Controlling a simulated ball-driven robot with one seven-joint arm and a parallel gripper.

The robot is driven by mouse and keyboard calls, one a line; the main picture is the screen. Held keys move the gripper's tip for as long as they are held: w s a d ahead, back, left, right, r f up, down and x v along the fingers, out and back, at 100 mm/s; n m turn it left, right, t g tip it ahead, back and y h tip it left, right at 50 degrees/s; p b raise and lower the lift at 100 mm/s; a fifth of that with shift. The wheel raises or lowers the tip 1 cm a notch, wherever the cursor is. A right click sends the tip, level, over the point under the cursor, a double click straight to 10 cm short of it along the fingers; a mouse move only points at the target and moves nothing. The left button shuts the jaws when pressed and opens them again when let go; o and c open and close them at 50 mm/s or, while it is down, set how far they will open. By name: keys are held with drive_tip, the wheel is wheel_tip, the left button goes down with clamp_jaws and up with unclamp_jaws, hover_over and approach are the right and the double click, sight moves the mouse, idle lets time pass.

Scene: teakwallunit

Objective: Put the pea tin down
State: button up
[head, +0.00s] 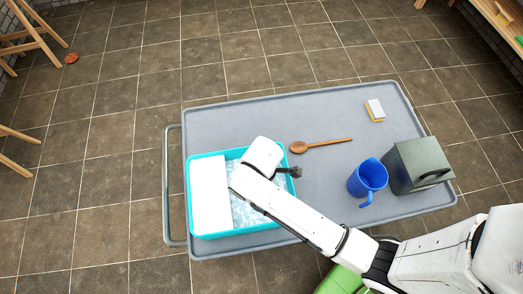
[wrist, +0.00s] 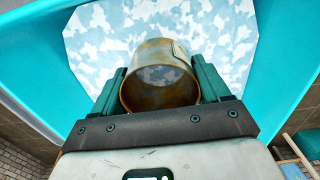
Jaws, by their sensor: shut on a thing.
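The pea tin (wrist: 158,96) is a rusty, brownish round tin with a small pale label patch, seen end-on in the wrist view. My gripper (wrist: 160,75) is shut on it, one dark green finger on each side. The tin is over the foamy, pale blue-and-white contents of a turquoise tub (wrist: 285,45). I cannot tell whether it touches them. In the head view the tub (head: 238,234) is at the left end of the grey cart top, and my wrist reaches over it. The tin is hidden there behind my arm.
A white board (head: 208,195) covers the tub's left part. On the cart (head: 245,115) are a wooden spoon (head: 322,144), a sponge (head: 375,110), a blue jug (head: 367,180) and a dark grey box (head: 418,164). The cart's upper middle is clear.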

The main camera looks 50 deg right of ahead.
drive_tip(key=shift+f, duration=1.4)
drive_tip(key=shift+f, duration=0.1)
drive_tip(key=o, duration=1)
drive_tip(key=shift+o, duration=0.2)
wheel_tip(320, 180, up, 12)
drive_tip(key=p, duration=0.1)
drive_tip(key=s+d+r+m+t, duration=0.1)
drive_tip(key=s+d+r+m, duration=0.1)
drive_tip(key=s+d+m, duration=0.5)
drive_tip(key=s+m, duration=0.3)
drive_tip(key=m, duration=0.1)
drive_tip(key=shift+d+r, duration=0.15)
drive_tip(key=shift+d, duration=0.1)
